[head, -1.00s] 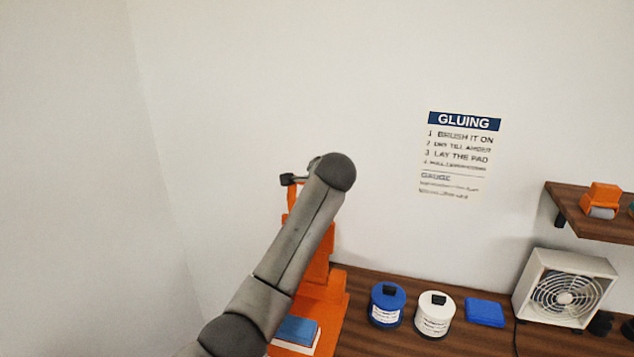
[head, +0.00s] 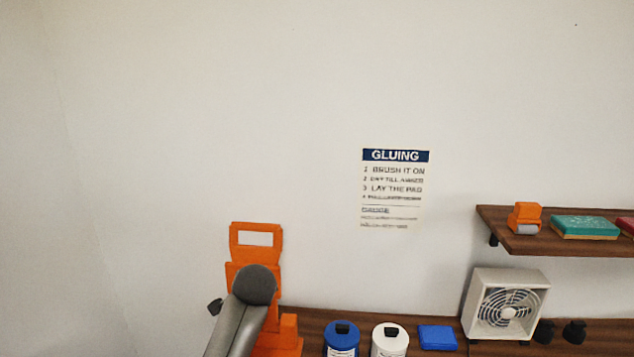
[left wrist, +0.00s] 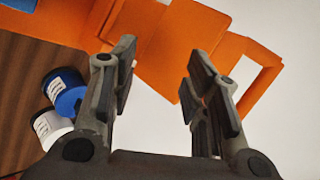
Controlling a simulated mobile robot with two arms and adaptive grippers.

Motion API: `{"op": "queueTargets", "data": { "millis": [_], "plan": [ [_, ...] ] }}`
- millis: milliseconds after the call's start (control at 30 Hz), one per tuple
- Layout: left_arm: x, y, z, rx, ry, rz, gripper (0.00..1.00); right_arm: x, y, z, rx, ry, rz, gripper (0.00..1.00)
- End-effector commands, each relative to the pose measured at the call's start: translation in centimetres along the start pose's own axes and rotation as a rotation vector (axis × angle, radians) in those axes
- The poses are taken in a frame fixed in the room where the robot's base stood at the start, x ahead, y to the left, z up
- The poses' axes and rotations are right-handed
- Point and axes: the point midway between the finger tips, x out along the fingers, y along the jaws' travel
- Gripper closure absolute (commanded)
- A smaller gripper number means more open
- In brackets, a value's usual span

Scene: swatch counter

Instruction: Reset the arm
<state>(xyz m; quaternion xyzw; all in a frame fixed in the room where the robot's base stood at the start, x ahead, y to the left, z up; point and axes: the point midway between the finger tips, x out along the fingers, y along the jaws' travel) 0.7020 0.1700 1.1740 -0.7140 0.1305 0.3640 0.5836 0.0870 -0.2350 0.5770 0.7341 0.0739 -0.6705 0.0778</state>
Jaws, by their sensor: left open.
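My left arm (head: 240,318) rises from the bottom edge in the head view, in front of the orange device (head: 268,245) at the counter's left end. It hides part of that device, and the gripper itself is mostly hidden there. In the left wrist view my left gripper (left wrist: 162,62) is open, with nothing between its fingers. The orange device (left wrist: 185,45) lies beyond the fingertips; I cannot tell how far. My right gripper is in neither view.
A blue tub (head: 341,345), a white tub (head: 389,343), a flat blue block (head: 437,338) and a box fan (head: 500,305) stand along the dark wooden counter (head: 308,318). A wall shelf (head: 505,240) holds an orange item (head: 525,214) and a green box (head: 585,227). The wall above the counter's left is open.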

Motion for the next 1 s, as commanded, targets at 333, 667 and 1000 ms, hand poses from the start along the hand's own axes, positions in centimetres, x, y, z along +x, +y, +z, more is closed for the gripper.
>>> {"op": "queueTargets", "data": {
  "millis": [333, 667, 1000],
  "plan": [
    [-0.9, 17.6, 7.7, -0.393, -0.008, 0.223, 0.57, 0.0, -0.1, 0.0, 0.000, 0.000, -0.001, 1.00],
    [-7.8, 30.4, 14.7, -0.734, -0.090, 0.401, 0.57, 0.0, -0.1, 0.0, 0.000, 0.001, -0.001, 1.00],
    [-14.6, 36.3, 18.7, -0.940, -0.175, 0.502, 0.57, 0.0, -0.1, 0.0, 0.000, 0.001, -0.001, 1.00]
  ]
}}
